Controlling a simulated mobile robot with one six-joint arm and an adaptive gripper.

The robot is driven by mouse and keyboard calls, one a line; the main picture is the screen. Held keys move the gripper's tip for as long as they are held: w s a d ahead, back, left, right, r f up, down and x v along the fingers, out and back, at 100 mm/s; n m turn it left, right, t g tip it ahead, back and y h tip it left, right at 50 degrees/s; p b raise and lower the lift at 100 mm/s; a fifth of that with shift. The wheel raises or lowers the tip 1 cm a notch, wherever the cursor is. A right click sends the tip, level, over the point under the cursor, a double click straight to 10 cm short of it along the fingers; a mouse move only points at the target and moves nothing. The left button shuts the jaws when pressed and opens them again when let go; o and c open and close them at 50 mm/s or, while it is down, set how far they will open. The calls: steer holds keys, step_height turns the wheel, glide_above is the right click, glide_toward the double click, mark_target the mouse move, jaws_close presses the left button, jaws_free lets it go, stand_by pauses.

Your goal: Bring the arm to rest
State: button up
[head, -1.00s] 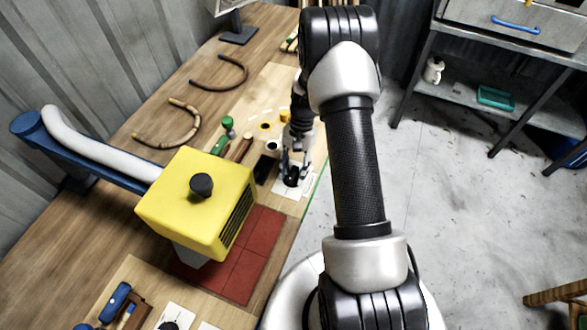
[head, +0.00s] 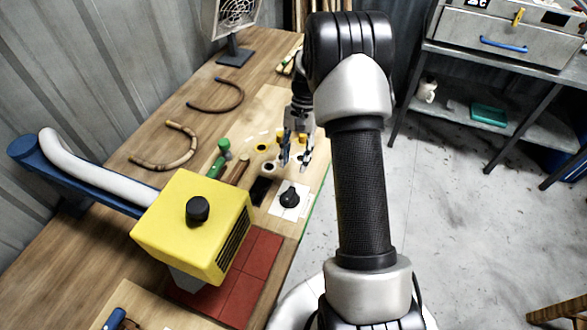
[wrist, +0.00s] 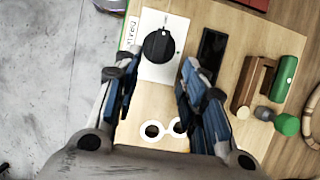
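My gripper (head: 296,158) is above the near side of the workbench, and its fingers are apart with nothing between them. In the wrist view my gripper (wrist: 156,82) shows two separated blue-and-black fingers over bare wood. A black round knob (head: 290,196) sits on a white card on the bench, just in front of the fingers and clear of them. In the wrist view the knob (wrist: 158,46) lies beyond the fingertips. My forearm covers part of the bench's right edge.
A yellow box-shaped machine (head: 190,240) with a blue arm stands over red tiles (head: 238,285). Bent rattan pieces (head: 185,150) lie at the left. Green-capped tools (head: 222,155) and a dark flat item (head: 261,190) are close to the gripper. A grey shelf (head: 500,50) stands at right.

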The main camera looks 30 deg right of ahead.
steer(key=shift+r, duration=0.2)
stand_by(0.4)
steer(key=s+a+r+n+t+h, duration=0.15)
steer(key=s+a+r, duration=0.3)
steer(key=r, duration=0.45)
steer(key=s+a+r+n+t+h, duration=0.1)
steer(key=s+a+r+n+t, duration=0.15)
steer(key=a+r, duration=0.45)
steer(key=s+a+r+n+t, duration=0.1)
steer(key=s+a+r+n, duration=0.1)
steer(key=s, duration=0.6)
steer(key=s+a+r+n+t+h, duration=0.1)
steer(key=s+a+r+n+t, duration=0.1)
steer(key=s, duration=0.6)
steer(key=shift+a+r+n+b, duration=0.3)
steer(key=shift+r+n+b, duration=0.15)
steer(key=shift+n, duration=0.65)
